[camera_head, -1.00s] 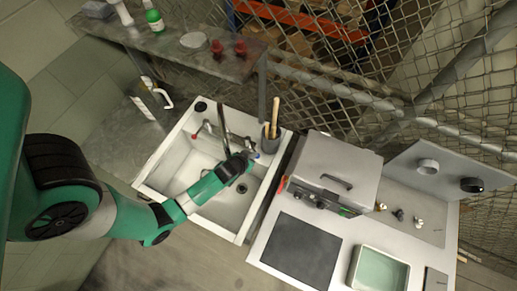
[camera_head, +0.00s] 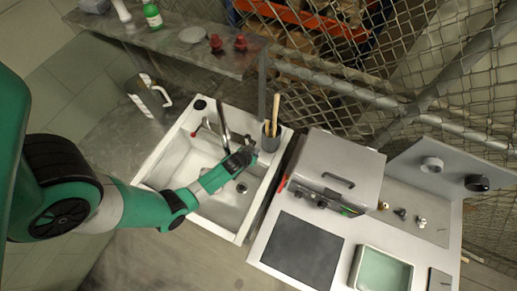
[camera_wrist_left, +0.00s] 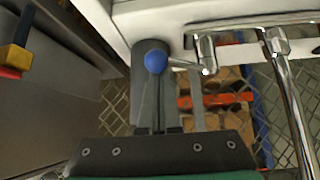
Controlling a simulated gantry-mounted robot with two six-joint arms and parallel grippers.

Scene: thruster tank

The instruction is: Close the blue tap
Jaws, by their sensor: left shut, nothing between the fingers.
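The blue tap knob (camera_wrist_left: 155,61) shows in the left wrist view, at the end of a thin chrome lever that runs right to the tap body (camera_wrist_left: 205,52). My left gripper (camera_wrist_left: 157,108) is shut and empty, its fingertips just below the knob in that view; I cannot tell whether they touch it. In the head view my left gripper (camera_head: 247,152) is over the right side of the white sink (camera_head: 169,160), by the faucet (camera_head: 223,118). The blue knob is hidden there behind the gripper. The red tap handle (camera_head: 194,133) is on the left. My right gripper is not in view.
A grey holder with wooden utensils (camera_head: 270,138) stands close to the gripper at the sink's corner. A grey lidded appliance (camera_head: 335,170) is on the counter to the right. The basin is clear.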

